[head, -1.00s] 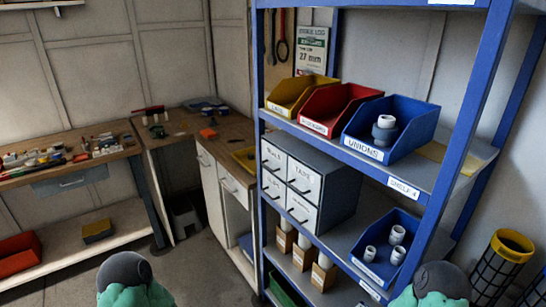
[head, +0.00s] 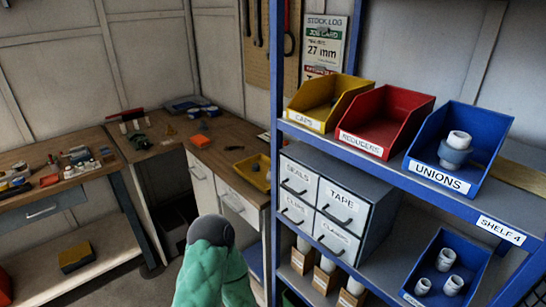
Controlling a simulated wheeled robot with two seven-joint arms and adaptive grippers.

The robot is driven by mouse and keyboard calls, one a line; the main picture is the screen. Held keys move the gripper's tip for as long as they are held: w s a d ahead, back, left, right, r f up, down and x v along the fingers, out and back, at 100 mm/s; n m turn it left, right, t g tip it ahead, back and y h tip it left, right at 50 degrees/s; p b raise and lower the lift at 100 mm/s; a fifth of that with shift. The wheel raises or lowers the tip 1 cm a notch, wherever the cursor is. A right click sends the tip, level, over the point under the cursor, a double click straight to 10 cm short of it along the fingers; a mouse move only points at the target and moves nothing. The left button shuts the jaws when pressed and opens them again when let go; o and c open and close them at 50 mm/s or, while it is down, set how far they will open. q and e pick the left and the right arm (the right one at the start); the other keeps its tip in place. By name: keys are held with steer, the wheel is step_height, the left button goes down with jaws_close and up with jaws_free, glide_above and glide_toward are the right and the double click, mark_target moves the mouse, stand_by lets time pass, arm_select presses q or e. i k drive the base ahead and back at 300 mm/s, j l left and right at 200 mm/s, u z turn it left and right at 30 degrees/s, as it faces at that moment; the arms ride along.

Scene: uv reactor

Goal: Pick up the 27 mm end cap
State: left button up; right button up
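The yellow bin labelled CAPS (head: 308,122) stands at the left end of the blue rack's upper shelf. Something dark shows inside it, but I cannot make out a separate end cap or its size. A job card (head: 325,45) reading 27 mm hangs behind the bin. A green-sleeved part of one of my arms with a dark grey rounded joint rises at the bottom centre, below and left of the bins. No gripper fingers show, so both grippers are out of view.
A red REDUCERS bin (head: 388,118) and blue UNIONS bin (head: 470,165) stand right of the yellow one. A grey drawer unit (head: 345,205) sits below. A blue bin with white fittings (head: 425,262) is lower right. A yellow tray (head: 250,178) lies on the workbench. The rack's upright (head: 276,100) stands left of the bins.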

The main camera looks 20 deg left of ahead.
mark_target(255, 166)
steer(key=i+j, duration=0.15)
steer(key=j, duration=0.3)
steer(key=i+j+z, duration=0.1)
steer(key=j, duration=0.3)
steer(key=i+j, duration=0.15)
steer(key=j, duration=0.3)
steer(key=i+j+z, duration=0.1)
steer(key=j, duration=0.35)
steer(key=i+j+z, duration=0.1)
steer(key=j, duration=0.35)
steer(key=i+j, duration=0.15)
steer(key=j, duration=0.3)
